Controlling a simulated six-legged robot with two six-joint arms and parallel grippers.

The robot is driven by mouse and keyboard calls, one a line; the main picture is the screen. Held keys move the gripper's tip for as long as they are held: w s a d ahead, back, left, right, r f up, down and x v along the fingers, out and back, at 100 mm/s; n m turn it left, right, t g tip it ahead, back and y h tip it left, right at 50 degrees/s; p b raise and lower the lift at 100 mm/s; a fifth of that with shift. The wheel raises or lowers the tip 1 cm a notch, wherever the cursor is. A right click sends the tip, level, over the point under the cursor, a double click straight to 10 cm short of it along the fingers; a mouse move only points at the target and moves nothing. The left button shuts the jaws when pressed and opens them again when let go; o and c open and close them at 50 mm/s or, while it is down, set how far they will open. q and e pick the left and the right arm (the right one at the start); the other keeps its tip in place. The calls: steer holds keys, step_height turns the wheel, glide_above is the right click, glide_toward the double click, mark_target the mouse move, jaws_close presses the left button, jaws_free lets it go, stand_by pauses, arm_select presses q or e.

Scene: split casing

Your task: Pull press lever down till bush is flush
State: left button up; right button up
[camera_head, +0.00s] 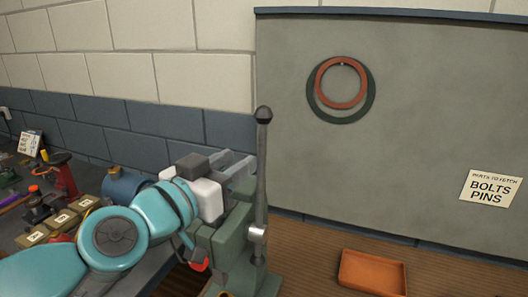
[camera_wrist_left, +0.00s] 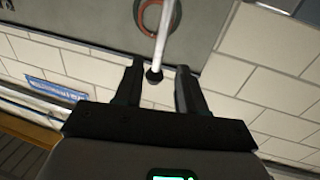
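The press (camera_head: 232,240) is a green frame near the bottom middle of the head view. Its lever (camera_head: 262,170) is a grey rod with a black knob, standing nearly upright from a hub on the right side. My left gripper (camera_head: 238,166) is just left of the rod, below the knob in the picture. In the left wrist view my left gripper (camera_wrist_left: 160,68) is open, and the lever's knob (camera_wrist_left: 154,75) shows in the gap between the fingers. No grip on it is visible, and its depth is hard to tell. The bush cannot be made out. My right gripper is out of view.
An orange tray (camera_head: 372,272) sits on the wooden bench right of the press. A grey panel (camera_head: 420,120) behind carries a red ring (camera_head: 341,103), a dark green ring and a bolts-and-pins sign (camera_head: 491,188). Labelled boxes (camera_head: 60,219) and tools crowd the left bench.

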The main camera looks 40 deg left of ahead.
mark_target(260, 148)
arm_select(q)
steer(key=w+b, duration=0.1)
steer(key=w, duration=0.7)
steer(key=shift+b, duration=0.3)
steer(key=shift+w+a+f, duration=0.1)
steer(key=shift+w+a, duration=0.2)
steer(key=shift+w, duration=0.15)
steer(key=shift+s+d, duration=0.1)
steer(key=shift+d, duration=0.1)
steer(key=shift+c, duration=0.7)
steer(key=shift+a, duration=0.1)
jaws_close()
